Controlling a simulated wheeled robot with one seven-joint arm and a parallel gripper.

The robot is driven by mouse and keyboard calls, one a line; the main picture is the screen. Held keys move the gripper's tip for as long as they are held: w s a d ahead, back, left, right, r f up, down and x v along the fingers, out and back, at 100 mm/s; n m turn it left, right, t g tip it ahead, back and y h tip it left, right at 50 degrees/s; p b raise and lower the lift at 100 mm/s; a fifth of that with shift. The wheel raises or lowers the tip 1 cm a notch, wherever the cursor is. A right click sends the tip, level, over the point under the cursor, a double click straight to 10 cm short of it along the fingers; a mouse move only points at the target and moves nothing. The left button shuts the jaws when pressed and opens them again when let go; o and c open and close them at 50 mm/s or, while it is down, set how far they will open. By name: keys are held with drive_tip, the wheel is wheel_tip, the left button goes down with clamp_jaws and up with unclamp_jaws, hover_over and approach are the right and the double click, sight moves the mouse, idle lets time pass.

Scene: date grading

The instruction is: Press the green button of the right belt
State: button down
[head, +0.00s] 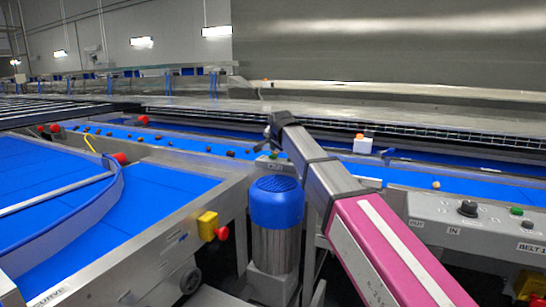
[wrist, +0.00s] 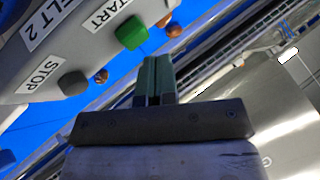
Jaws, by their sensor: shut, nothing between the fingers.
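In the wrist view, my gripper (wrist: 152,62) has its two fingers together and empty. The tips are just below and right of a green button (wrist: 131,33) beside a START label, on a grey panel (wrist: 55,60) marked with a 2. I cannot tell if they touch it. A dark button (wrist: 73,83) sits beside the STOP label. In the head view, my gripper (head: 268,138) is just above a small green button (head: 274,154). Another green button (head: 516,211) is on the BELT 1 panel (head: 460,228) at the right.
A blue motor (head: 276,203) stands below my arm. A blue belt (head: 205,146) with scattered dates runs behind it. A yellow box with a red button (head: 222,233) is on the left frame. A white box (head: 362,146) with an orange top stands behind the right panel.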

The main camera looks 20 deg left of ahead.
drive_tip(key=shift+f, duration=0.15)
drive_tip(key=shift+f, duration=0.25)
drive_tip(key=shift+f, duration=0.45)
idle(0.8)
drive_tip(key=shift+r, duration=0.85)
drive_tip(key=shift+r, duration=2.55)
